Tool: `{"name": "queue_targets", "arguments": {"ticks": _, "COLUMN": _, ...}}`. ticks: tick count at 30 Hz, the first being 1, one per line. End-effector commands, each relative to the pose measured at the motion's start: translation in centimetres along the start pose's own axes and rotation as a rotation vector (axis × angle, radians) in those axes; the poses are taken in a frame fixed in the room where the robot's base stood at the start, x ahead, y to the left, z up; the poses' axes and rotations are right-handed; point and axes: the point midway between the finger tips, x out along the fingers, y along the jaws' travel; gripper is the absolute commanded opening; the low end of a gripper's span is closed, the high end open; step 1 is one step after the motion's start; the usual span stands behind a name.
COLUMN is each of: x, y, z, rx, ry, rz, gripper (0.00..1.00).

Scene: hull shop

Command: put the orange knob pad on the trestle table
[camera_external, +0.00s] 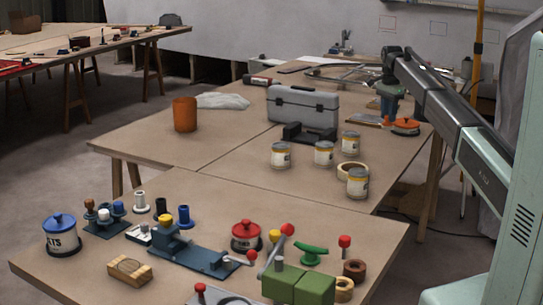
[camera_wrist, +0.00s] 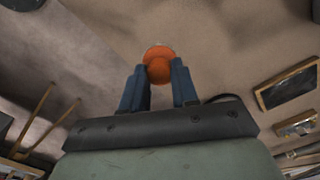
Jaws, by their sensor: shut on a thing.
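The orange knob pad (camera_external: 406,126) is a round orange disc with a raised knob, near the right edge of the far work table. In the wrist view the orange pad (camera_wrist: 158,66) sits between my two blue fingertips. My gripper (camera_wrist: 159,84) is shut on it; it also shows in the external view (camera_external: 391,119), pointing down at the far right of that table. I cannot tell whether the pad touches the tabletop. A trestle table (camera_external: 112,40) with wooden legs stands at the far left, and the middle tables (camera_external: 225,150) also have wooden legs.
A grey toolbox (camera_external: 302,107), several paint cans (camera_external: 324,153) and an orange cylinder (camera_external: 185,114) stand on the middle table. A metal frame (camera_external: 345,75) lies behind.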

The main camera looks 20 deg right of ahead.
Motion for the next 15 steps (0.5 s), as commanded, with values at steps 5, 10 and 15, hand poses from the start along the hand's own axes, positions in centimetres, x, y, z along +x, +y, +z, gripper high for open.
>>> {"name": "queue_targets", "arguments": {"ticks": 5, "x": 0.05, "y": 0.35, "z": 0.4, "rx": 0.12, "ry": -0.001, "rz": 0.002, "gripper": 0.0}}
{"name": "queue_targets", "arguments": {"ticks": 10, "x": 0.05, "y": 0.33, "z": 0.42, "rx": 0.219, "ry": -0.001, "rz": 0.004, "gripper": 0.0}}
{"name": "queue_targets", "arguments": {"ticks": 15, "x": 0.53, "y": 0.35, "z": 0.43, "rx": 0.263, "ry": -0.002, "rz": 0.005, "gripper": 0.0}}
